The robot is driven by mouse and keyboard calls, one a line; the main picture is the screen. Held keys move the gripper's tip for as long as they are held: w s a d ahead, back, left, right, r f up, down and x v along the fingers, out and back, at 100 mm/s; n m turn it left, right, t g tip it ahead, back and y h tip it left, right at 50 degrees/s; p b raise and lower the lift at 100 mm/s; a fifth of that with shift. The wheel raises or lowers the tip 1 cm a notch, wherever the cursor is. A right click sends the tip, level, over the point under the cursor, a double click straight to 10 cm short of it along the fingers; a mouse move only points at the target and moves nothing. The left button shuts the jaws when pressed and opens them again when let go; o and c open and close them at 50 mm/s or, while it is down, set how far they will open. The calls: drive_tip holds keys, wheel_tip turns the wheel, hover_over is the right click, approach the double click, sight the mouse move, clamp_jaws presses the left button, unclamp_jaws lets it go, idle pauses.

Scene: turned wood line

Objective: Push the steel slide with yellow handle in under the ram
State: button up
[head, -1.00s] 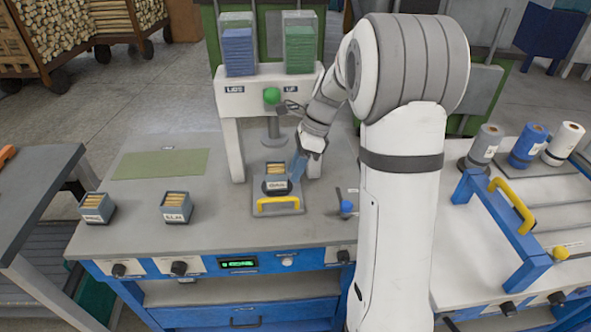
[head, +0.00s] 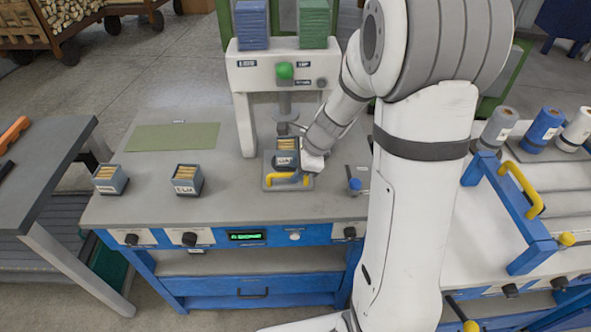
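The steel slide (head: 269,168) is a flat grey plate on the bench in front of the press, with its yellow handle (head: 284,181) at the near edge. The ram (head: 284,104) hangs from the white press frame, above and behind the slide. My gripper (head: 307,176) is low at the right end of the yellow handle, close to it or touching it. Its fingers are mostly hidden by the wrist, so I cannot tell whether they are open or shut.
Two labelled boxes, one (head: 110,180) and another (head: 187,180), stand on the left of the bench near a green mat (head: 173,137). The white press posts (head: 245,125) flank the ram. A blue knob (head: 354,184) stands to the right.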

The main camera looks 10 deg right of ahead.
drive_tip(key=shift+w+a+f, duration=0.1)
drive_tip(key=shift+f, duration=0.25)
drive_tip(key=shift+c, duration=0.4)
clamp_jaws()
